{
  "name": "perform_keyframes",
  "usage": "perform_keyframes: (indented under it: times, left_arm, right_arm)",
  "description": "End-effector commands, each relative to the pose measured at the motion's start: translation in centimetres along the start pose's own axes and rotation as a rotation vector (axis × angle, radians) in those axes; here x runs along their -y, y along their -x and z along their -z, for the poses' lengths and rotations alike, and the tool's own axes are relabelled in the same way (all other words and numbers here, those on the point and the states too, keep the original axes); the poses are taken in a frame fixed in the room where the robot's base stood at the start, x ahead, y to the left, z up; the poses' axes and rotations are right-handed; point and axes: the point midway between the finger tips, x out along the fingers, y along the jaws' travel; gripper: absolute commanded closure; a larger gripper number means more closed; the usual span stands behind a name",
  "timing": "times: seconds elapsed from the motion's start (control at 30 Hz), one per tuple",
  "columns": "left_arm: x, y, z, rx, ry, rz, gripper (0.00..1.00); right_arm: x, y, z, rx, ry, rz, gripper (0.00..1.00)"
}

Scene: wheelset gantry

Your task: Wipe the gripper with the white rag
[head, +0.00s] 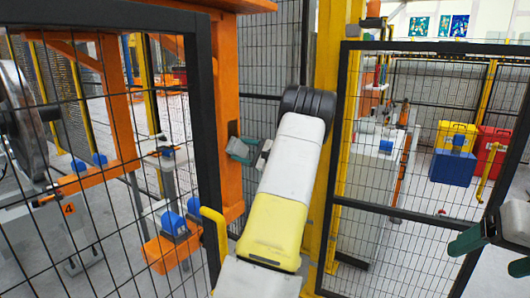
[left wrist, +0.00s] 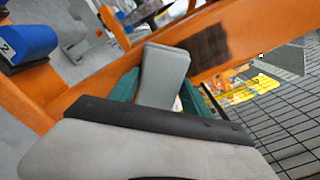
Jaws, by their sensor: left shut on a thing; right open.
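My left gripper (head: 240,149), with green fingers, is beside the orange post in the head view. In the left wrist view it is shut on a pale grey, flat-sided thing, which I take to be the white rag (left wrist: 166,70). The rag stands out beyond the fingers, close to an orange beam (left wrist: 262,25) with a dark patch (left wrist: 208,48). I cannot tell whether rag and beam touch. The rag is mostly hidden in the head view. My right gripper (head: 492,240) is open, at the right edge. No separate part is clearly recognisable as the task's gripper to be wiped.
Black mesh fence panels (head: 425,140) stand left and right of my left arm. A yellow post (head: 328,60) rises behind it. Blue blocks (head: 173,221) sit on an orange bracket at lower left. Yellow, red and blue boxes (head: 452,167) stand behind the right fence.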

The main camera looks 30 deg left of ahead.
Motion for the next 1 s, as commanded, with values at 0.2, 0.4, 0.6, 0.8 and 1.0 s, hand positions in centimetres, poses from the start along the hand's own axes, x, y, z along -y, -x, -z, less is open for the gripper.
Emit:
perform_keyframes:
  times: [0.2,0.4,0.6,0.8,1.0]
  left_arm:
    - [1.2,-0.1,1.4,0.000,0.001,0.002,0.77]
    - [2.2,-0.3,2.6,0.000,0.001,0.001,0.77]
    - [2.6,-0.3,2.7,0.000,0.000,0.000,0.77]
    - [3.5,-0.3,1.9,0.001,0.002,0.001,0.77]
    - [4.5,-0.3,0.9,0.001,0.002,0.000,0.77]
  right_arm:
    - [0.0,0.0,0.0,0.000,0.000,0.000,0.22]
    - [0.0,0.0,0.0,0.000,0.000,0.000,0.22]
    - [0.0,0.0,0.0,0.000,0.000,0.000,0.22]
    - [0.0,0.0,0.0,0.000,0.000,0.000,0.22]
    - [0.0,0.0,0.0,0.000,0.000,0.000,0.22]
